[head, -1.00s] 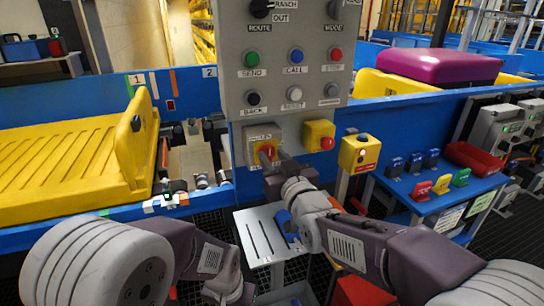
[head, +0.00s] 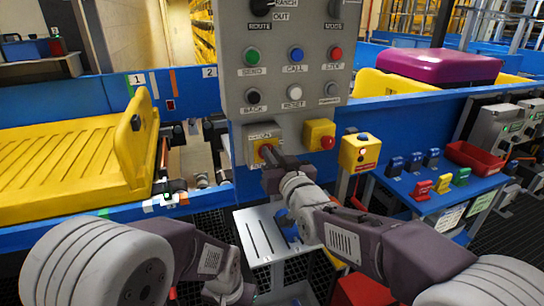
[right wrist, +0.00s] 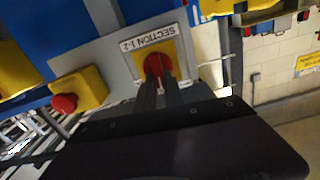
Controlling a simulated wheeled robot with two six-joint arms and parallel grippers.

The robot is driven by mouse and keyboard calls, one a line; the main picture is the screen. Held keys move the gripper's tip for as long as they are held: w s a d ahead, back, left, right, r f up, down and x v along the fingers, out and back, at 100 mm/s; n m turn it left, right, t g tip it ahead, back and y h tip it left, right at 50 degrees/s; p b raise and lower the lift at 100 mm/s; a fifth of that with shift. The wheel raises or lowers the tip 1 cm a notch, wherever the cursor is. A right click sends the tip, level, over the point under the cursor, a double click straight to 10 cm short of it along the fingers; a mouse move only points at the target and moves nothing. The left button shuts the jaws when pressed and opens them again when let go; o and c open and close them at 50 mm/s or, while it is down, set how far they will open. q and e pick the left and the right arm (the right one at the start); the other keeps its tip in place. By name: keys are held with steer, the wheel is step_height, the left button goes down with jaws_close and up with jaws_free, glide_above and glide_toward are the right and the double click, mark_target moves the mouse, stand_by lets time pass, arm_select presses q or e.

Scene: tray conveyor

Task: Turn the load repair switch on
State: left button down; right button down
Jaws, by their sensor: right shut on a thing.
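A red rotary switch knob (right wrist: 158,66) sits on a yellow plate on a small grey box (head: 250,148) below the main control panel. Its label in the right wrist view reads "SECTION 1-2". My right gripper (head: 267,153) reaches this knob from below and in front. In the right wrist view its two dark fingers (right wrist: 158,88) stand on either side of the knob's lower part, shut on it. The fingers hide most of the knob in the head view. No label reading "load repair" is legible. My left arm is low at the left; its gripper does not show.
The grey panel (head: 232,72) above carries several buttons. A red mushroom button on a yellow box (head: 316,130) is close to the right of the knob, with another yellow box (head: 362,152) beyond. A yellow tray (head: 60,170) lies left; a blue bench (head: 400,200) stands right.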

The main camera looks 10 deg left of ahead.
steer(key=shift+w+d+f+m+b, duration=0.15)
steer(key=shift+f+m+b, duration=0.1)
steer(key=shift+m+b, duration=2)
steer(key=shift+w+d+f+m+b, duration=0.2)
steer(key=shift+m+b, duration=1)
steer(key=shift+m, duration=2.15)
steer(key=shift+d+f+m+b, duration=0.15)
steer(key=shift+f+m+b, duration=0.15)
steer(key=shift+m+b, duration=1.95)
steer(key=shift+m+p, duration=0.45)
steer(key=shift+m, duration=0.3)
steer(key=c, duration=1.4)
jaws_free()
steer(key=shift+c, duration=0.2)
